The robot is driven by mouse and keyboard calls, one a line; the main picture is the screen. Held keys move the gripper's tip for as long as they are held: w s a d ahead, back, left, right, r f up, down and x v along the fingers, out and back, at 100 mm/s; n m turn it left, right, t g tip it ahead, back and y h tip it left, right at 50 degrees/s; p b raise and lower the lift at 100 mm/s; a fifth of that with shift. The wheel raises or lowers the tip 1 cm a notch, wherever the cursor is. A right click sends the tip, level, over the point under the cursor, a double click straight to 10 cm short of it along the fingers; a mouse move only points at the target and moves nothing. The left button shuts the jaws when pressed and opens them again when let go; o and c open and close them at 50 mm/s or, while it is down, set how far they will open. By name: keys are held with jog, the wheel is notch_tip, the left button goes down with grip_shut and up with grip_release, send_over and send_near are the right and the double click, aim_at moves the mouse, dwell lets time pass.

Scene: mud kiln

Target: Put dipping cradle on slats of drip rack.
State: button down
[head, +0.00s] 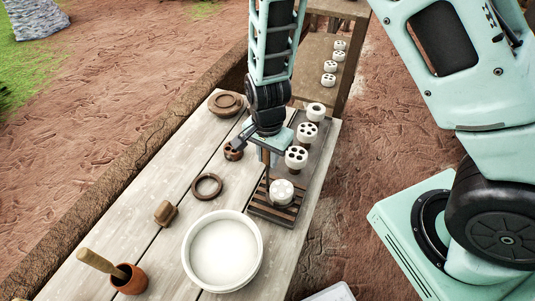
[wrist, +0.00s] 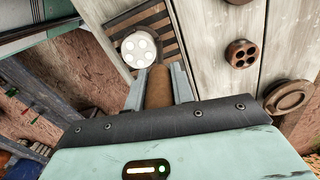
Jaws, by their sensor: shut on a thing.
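My gripper (head: 266,152) is shut on the brown wooden handle of the dipping cradle (wrist: 158,90). In the head view the handle hangs below the gripper, partly hidden by it. A white round piece with several holes (wrist: 138,48) is at the cradle's far end in the wrist view; it also shows in the head view (head: 282,191). The slats also show in the wrist view (wrist: 163,24). I cannot tell whether the cradle touches the slats.
A white bowl of pale liquid (head: 187,258) stands close to the near end of the rack. Several white holed pieces (head: 297,157) stand in a row behind. A brown ring (head: 207,187), a wooden stamp (head: 165,213) and a cup with a pestle (head: 129,280) are left.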

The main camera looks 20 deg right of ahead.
jog(key=shift+f, duration=0.15)
jog(key=c, duration=1.2)
grip_release()
notch_tip(320, 180, up, 12)
jog(key=shift+f+b, duration=0.2)
jog(key=shift+b, duration=0.55)
jog(key=shift+s+a+r, duration=0.1)
jog(key=shift+r, duration=0.2)
jog(key=s+a+r+n, duration=0.1)
jog(key=s+r+n, duration=0.1)
jog(key=s+n, duration=0.4)
jog(key=s+a+r+n, duration=0.1)
jog(key=s+r+n, duration=0.2)
jog(key=s+n, duration=0.3)
jog(key=s+a+r+n, duration=0.1)
jog(key=s+r+n, duration=0.1)
jog(key=s+n, duration=0.4)
jog(key=shift+s+a+r+n+y, duration=0.25)
jog(key=shift+s+r+n+y, duration=0.05)
